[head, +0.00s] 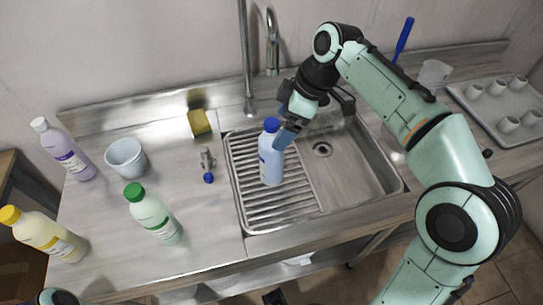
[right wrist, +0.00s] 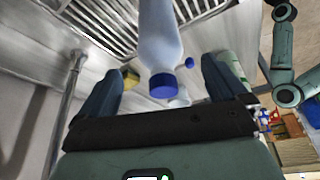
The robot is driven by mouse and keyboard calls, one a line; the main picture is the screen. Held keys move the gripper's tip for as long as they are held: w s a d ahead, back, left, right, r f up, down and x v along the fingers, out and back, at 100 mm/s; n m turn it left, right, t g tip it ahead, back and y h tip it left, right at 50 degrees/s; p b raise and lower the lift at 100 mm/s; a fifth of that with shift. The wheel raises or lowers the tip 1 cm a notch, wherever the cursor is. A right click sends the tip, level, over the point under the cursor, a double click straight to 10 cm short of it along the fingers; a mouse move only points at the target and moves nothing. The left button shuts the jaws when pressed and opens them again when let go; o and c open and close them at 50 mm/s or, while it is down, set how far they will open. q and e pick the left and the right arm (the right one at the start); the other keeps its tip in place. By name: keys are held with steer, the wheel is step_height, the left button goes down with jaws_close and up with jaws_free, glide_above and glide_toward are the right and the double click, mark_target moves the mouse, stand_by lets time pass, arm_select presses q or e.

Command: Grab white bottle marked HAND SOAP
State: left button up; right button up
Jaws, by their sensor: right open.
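A pale bluish-white bottle with a blue cap (head: 270,163) stands upright on the ribbed drainboard of the sink. Its lettering is too small to read, so I cannot tell whether it says HAND SOAP. My right gripper (head: 287,121) is at the bottle's upper right, close to its cap. In the right wrist view the same bottle (right wrist: 160,42) appears cap-down in the picture, between the two spread fingers of the right gripper (right wrist: 160,88). Gaps show on both sides of it. My left gripper is out of view; only a bit of my left arm shows at the bottom left.
A green-capped bottle (head: 154,216), a yellow-capped bottle (head: 45,235), a lilac bottle (head: 65,152) and a white cup (head: 126,158) stand on the left counter. A yellow sponge (head: 199,122) lies near the wall. The tall faucet (head: 246,60) rises behind the sink basin (head: 350,170).

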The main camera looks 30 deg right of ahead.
mark_target(269, 135)
steer(key=shift+w+a, duration=0.2)
steer(key=shift+a, duration=0.1)
steer(key=shift+w+a+b+x, duration=0.1)
steer(key=shift+a+b+x, duration=0.1)
steer(key=shift+x, duration=1.15)
steer(key=shift+w+a+b+x, duration=0.1)
steer(key=shift+b+x, duration=0.1)
steer(key=shift+x, duration=1.2)
steer(key=shift+r, duration=0.15)
steer(key=shift+r, duration=0.1)
jaws_close()
